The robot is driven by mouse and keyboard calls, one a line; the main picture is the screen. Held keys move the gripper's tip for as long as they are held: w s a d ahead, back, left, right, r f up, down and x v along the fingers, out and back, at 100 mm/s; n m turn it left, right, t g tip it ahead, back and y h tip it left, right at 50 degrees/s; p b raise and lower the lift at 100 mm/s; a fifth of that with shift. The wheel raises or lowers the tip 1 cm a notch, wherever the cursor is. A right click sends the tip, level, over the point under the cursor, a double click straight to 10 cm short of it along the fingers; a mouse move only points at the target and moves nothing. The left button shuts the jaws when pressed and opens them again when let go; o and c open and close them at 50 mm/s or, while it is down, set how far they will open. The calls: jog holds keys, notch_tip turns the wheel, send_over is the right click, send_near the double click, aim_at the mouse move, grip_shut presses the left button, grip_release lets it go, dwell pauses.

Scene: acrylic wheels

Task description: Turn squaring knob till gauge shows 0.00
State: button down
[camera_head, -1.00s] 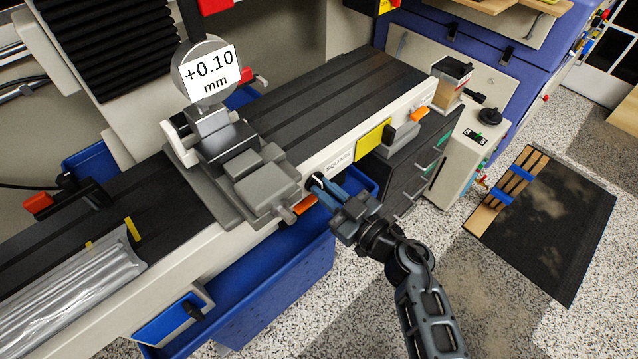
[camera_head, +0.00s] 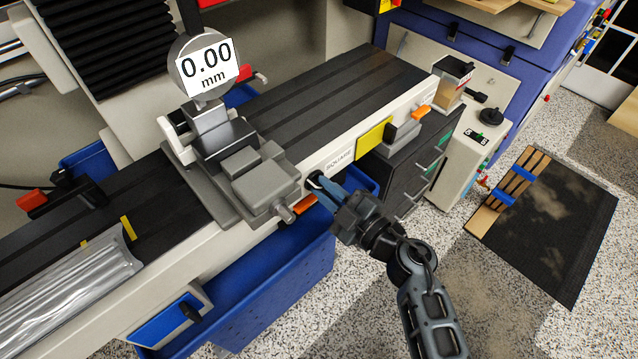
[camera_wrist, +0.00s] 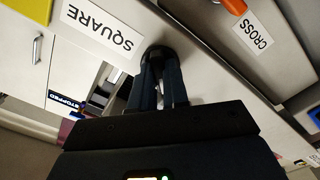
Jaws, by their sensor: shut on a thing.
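The gauge (camera_head: 206,68) stands on the machine table in the head view and reads 0.00 mm. The squaring knob (camera_wrist: 157,53) is a dark round knob beside the SQUARE label (camera_wrist: 101,27) in the wrist view. My gripper (camera_head: 319,183) is at the table's front edge with its blue fingers shut on the knob. In the wrist view my fingers (camera_wrist: 158,82) reach up to the knob and cover part of it.
An orange handle (camera_wrist: 234,6) and a CROSS label (camera_wrist: 252,33) are close to the knob. A blue bin (camera_head: 270,275) sits below the table edge. A yellow plate (camera_head: 374,136) is on the table front to the right. Speckled floor is open around my arm.

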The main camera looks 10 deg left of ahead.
jog(key=shift+n+b, duration=0.35)
jog(key=shift+n, duration=0.85)
jog(key=c, duration=1.6)
grip_release()
jog(key=o, duration=0.6)
jog(key=p+v, duration=0.3)
jog(key=v, duration=0.4)
jog(key=shift+s, duration=0.1)
